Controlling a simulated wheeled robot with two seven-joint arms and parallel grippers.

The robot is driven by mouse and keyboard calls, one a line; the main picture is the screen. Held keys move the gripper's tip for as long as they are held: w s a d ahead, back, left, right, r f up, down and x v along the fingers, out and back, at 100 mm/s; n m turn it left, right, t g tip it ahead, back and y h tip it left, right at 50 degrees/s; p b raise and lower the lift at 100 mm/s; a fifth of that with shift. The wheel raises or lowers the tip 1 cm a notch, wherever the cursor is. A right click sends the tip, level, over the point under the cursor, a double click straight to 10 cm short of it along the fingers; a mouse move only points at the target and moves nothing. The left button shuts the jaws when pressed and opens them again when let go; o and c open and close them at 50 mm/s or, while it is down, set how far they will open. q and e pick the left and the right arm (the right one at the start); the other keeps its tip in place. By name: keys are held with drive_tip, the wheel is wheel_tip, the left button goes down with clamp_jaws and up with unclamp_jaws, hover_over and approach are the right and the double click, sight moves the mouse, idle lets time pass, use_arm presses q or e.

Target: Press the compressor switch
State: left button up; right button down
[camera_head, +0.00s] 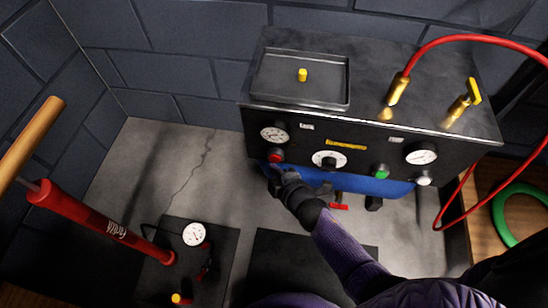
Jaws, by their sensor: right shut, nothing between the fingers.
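The compressor (440,105) is a dark box against the wall, with a black front panel. On that panel are a red button (276,155) at the left, a green button (381,171) at the right, and a white dial with a black knob (330,160) between them. Which of these is the switch is not legible. My right gripper (271,170) is shut and empty, its tips just below the red button at the panel's lower left. I cannot tell whether they touch it. My left gripper is not in view.
Gauges (274,134) sit on the panel above a blue tank (360,186). A tray with a yellow cap (302,75) and a red hose (470,39) are on top. A red floor pump (95,222) stands left. A green ring (502,215) lies right.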

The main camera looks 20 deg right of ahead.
idle(0.6)
drive_tip(key=shift+w+d+f, duration=0.15)
drive_tip(key=shift+w+d, duration=0.15)
drive_tip(key=shift+w, duration=0.15)
idle(0.4)
drive_tip(key=shift+s+a, duration=0.3)
drive_tip(key=shift+s, duration=0.1)
